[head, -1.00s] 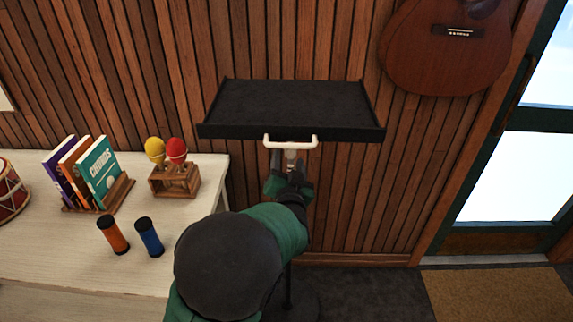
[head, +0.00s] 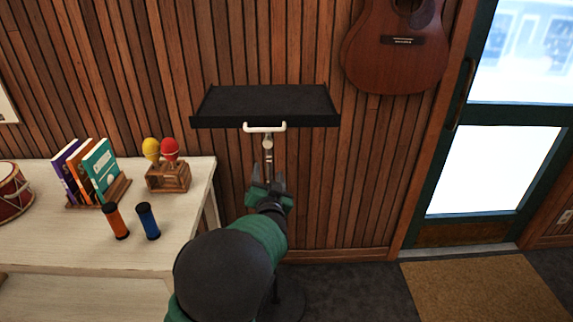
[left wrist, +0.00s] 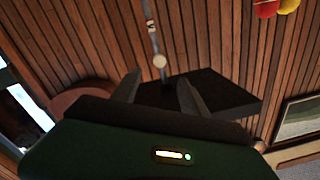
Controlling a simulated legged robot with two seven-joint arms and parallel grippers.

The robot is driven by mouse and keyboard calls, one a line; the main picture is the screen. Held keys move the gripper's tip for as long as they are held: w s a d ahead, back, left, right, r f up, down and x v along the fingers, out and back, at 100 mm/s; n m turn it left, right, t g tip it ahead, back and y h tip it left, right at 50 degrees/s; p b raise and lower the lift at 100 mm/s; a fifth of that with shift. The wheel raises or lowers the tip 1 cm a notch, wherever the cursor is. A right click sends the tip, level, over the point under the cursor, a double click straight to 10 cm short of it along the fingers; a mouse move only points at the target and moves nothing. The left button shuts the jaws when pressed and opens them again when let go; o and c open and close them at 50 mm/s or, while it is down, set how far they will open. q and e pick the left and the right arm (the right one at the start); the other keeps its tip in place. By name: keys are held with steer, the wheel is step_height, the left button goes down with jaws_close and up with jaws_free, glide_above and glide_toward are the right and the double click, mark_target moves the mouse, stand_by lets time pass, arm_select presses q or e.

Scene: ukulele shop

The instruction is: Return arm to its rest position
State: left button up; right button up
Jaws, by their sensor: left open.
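My left gripper (head: 268,182) is open and empty in the head view, below a black tray-topped stand (head: 265,121) with a white handle (head: 265,127) on its front edge. The gripper's fingers point up toward the stand's pale post and knob (head: 267,143), apart from the handle. In the left wrist view the two open fingers (left wrist: 158,92) show with a round pale knob (left wrist: 160,61) beyond them and the dark tray (left wrist: 222,90) behind. My right gripper is not in view.
A pale table (head: 60,235) on the left holds a drum (head: 12,192), books (head: 88,170), maracas in a wooden holder (head: 168,178), an orange shaker (head: 116,221) and a blue shaker (head: 148,221). A guitar (head: 395,50) hangs on the slatted wall. A doormat (head: 480,290) lies by the door.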

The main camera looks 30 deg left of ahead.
arm_select(q)
steer(key=s+d+f+g+h+p, duration=0.3)
steer(key=s+d+f+h, duration=0.1)
steer(key=d, duration=0.2)
steer(key=s+d+f+g+h+p, duration=0.2)
steer(key=s+d+f+h+p, duration=0.15)
steer(key=s+d, duration=0.2)
steer(key=s+d+f+g+h+p, duration=0.1)
steer(key=s+d+f+g, duration=0.1)
steer(key=s, duration=0.7)
steer(key=s+d+f+m+g+h+p, duration=0.1)
steer(key=s+d+g+p, duration=0.1)
steer(key=s+d+g, duration=0.3)
steer(key=s+d, duration=0.1)
steer(key=s, duration=0.3)
steer(key=shift+s+f, duration=0.25)
steer(key=shift+f, duration=0.15)
steer(key=shift+a, duration=0.1)
